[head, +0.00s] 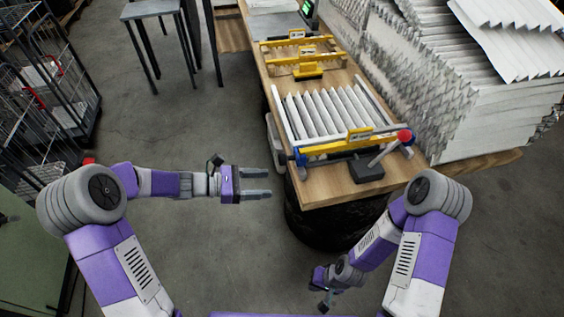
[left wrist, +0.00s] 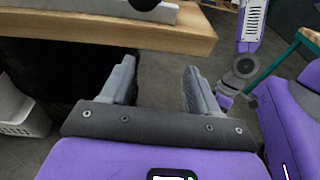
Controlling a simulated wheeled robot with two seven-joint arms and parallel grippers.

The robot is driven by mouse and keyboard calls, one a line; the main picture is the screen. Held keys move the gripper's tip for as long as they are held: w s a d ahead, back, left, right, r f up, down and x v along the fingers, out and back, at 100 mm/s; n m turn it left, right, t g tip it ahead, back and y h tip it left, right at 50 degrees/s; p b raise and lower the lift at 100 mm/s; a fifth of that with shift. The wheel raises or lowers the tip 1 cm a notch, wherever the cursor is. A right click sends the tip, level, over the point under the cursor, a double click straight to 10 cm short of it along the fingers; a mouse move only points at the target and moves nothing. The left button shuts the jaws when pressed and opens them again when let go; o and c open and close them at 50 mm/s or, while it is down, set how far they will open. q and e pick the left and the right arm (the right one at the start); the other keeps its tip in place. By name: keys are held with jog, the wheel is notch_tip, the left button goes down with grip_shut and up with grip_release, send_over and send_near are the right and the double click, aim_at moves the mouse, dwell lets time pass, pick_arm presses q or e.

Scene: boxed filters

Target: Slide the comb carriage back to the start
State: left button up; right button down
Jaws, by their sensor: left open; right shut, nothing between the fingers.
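The comb carriage (head: 350,141) is a yellow bar with a raised middle tab, lying across the near end of a frame on the wooden table (head: 335,193). My left gripper (head: 270,183) is open and empty, left of the table's near corner and apart from the carriage. In the left wrist view its fingers (left wrist: 155,85) point toward the table edge (left wrist: 120,32). My right gripper (head: 323,306) hangs low in front of the table, shut and empty.
A red-knobbed lever (head: 404,137) on a dark block (head: 367,170) stands at the frame's near right. Other yellow bars (head: 300,60) lie further back. Stacked pleated filters (head: 450,100) line the right side.

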pick_arm(q)
jog(key=t+h, duration=0.1)
jog(key=h, duration=0.1)
send_near(279, 159)
jog(key=x, duration=0.4)
jog(key=shift+n, duration=0.4)
jog(key=b+x, duration=0.1)
jog(key=x, duration=0.2)
jog(key=b+x, duration=0.1)
jog(key=x, duration=0.3)
jog(key=shift+w+f, duration=0.15)
jog(key=shift+f, duration=0.1)
jog(key=shift+a, duration=0.1)
grip_shut()
